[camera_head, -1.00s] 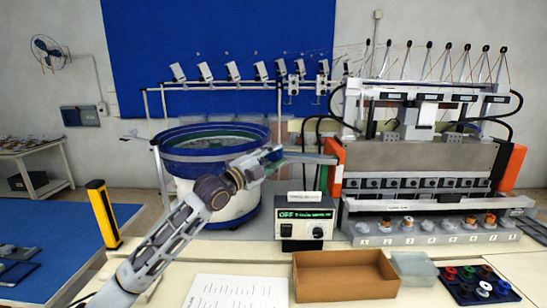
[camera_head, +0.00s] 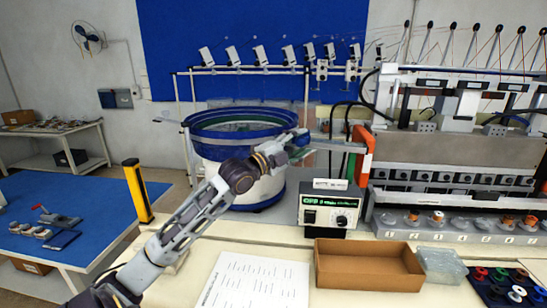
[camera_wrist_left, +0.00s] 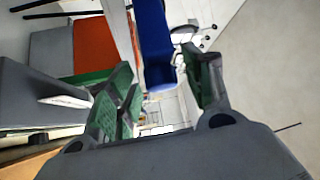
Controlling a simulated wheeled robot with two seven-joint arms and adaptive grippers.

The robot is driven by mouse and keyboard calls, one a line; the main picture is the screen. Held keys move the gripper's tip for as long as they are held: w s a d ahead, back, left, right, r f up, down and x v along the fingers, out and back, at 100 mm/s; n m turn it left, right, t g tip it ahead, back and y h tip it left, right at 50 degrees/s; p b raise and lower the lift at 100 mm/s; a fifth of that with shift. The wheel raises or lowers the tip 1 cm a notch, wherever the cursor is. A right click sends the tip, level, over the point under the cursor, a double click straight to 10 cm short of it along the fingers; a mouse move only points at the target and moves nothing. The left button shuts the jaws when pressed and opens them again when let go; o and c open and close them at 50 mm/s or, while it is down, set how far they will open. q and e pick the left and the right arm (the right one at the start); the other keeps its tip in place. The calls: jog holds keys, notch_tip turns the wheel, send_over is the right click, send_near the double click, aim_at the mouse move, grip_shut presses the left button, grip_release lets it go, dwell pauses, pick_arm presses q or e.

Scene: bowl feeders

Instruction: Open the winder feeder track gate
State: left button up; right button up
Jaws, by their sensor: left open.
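My left gripper (camera_head: 302,145) is at the right side of the blue-rimmed bowl feeder (camera_head: 235,118), beside the grey track (camera_head: 334,147) that runs toward the winder (camera_head: 450,150). In the left wrist view its green-padded fingers (camera_wrist_left: 158,88) are apart. A blue strip (camera_wrist_left: 154,45) shows between and beyond them; I cannot tell whether it is touched or whether it is part of the gate or the bowl. The gate itself is not clear in the head view, where my gripper covers part of the track's bowl end. My right gripper is not in view.
A control box (camera_head: 330,207) stands below the track, with a cardboard tray (camera_head: 367,264) in front. The winder's orange side panel (camera_head: 361,153) is right of my gripper. A yellow post (camera_head: 138,191) stands at the left. A paper sheet (camera_head: 255,280) lies on the bench.

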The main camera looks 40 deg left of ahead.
pick_arm(q)
jog(key=v, duration=1.1)
dwell(1.4)
dwell(0.6)
